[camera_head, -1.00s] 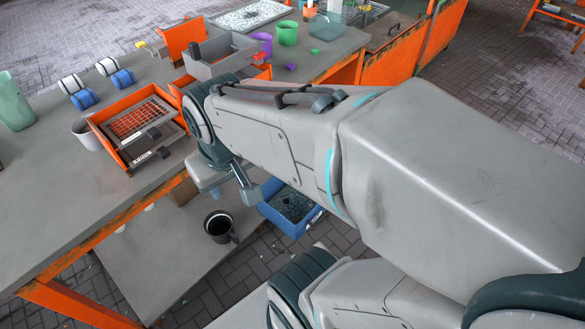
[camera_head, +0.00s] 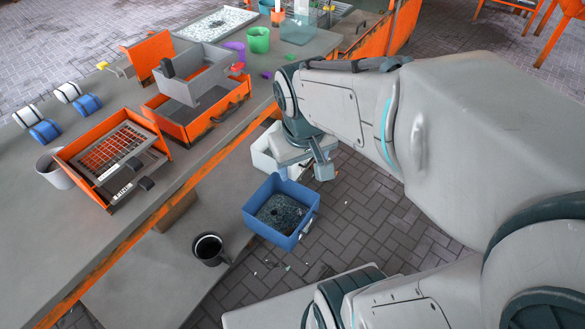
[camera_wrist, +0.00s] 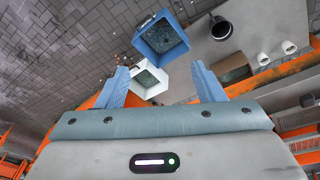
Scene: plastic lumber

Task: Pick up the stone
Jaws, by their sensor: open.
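I cannot clearly make out a stone. A dark lump (camera_head: 167,67) stands at the grey box on the table, but I cannot tell whether it is a stone or a handle. My gripper (camera_head: 303,170) hangs beside the table's front edge, above and behind the blue crate. In the wrist view my gripper (camera_wrist: 160,66) is open, with its two blue fingers wide apart and nothing held. A white crate (camera_wrist: 136,83) with dark greenish bits inside shows between the fingers. Part of this crate (camera_head: 261,156) is hidden by my gripper in the head view.
A blue crate (camera_head: 259,231) with dark bits stands below the table, near a black mug (camera_head: 209,250). The table (camera_head: 35,240) carries orange trays (camera_head: 88,181), a grey box (camera_head: 205,88), a green cup (camera_head: 258,40) and blue and white rolls. Brick floor (camera_head: 350,230) is open on the right.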

